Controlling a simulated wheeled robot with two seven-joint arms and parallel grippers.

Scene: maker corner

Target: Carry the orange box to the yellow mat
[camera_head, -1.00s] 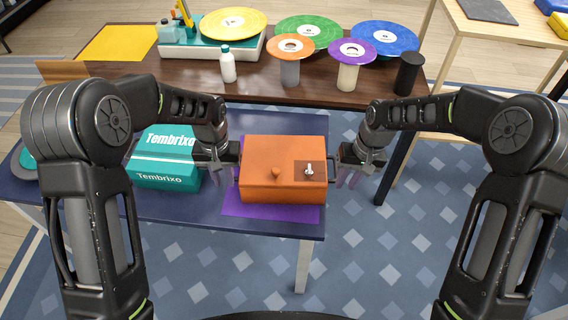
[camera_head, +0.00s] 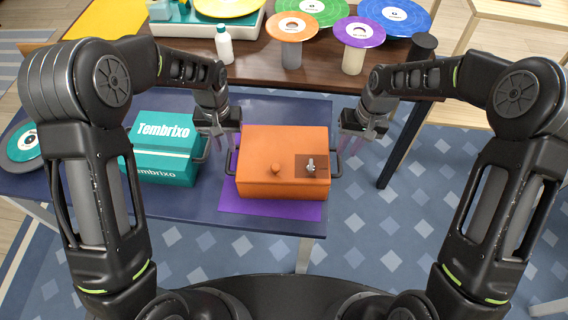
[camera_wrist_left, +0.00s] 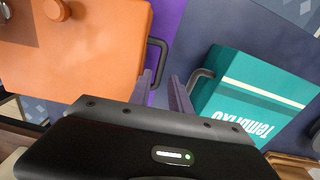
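The orange box (camera_head: 283,150), with a knob and a metal latch on its lid, sits on a purple mat (camera_head: 270,208) on the navy table. It has a dark handle at each end. The yellow mat (camera_head: 105,27) lies on the brown table at the back left, partly hidden by my left arm. My left gripper (camera_head: 222,150) is open at the box's left end; the left wrist view shows its two fingers (camera_wrist_left: 165,88) apart, close to the box's handle (camera_wrist_left: 158,58). My right gripper (camera_head: 358,152) appears open and empty beside the right handle (camera_head: 338,163).
A teal box (camera_head: 160,150) marked Tembrixo stands just left of my left gripper. The brown table (camera_head: 270,72) behind holds a white bottle (camera_head: 224,45), several coloured discs and a dark cylinder (camera_head: 423,48). A disc (camera_head: 22,143) lies at the navy table's left end.

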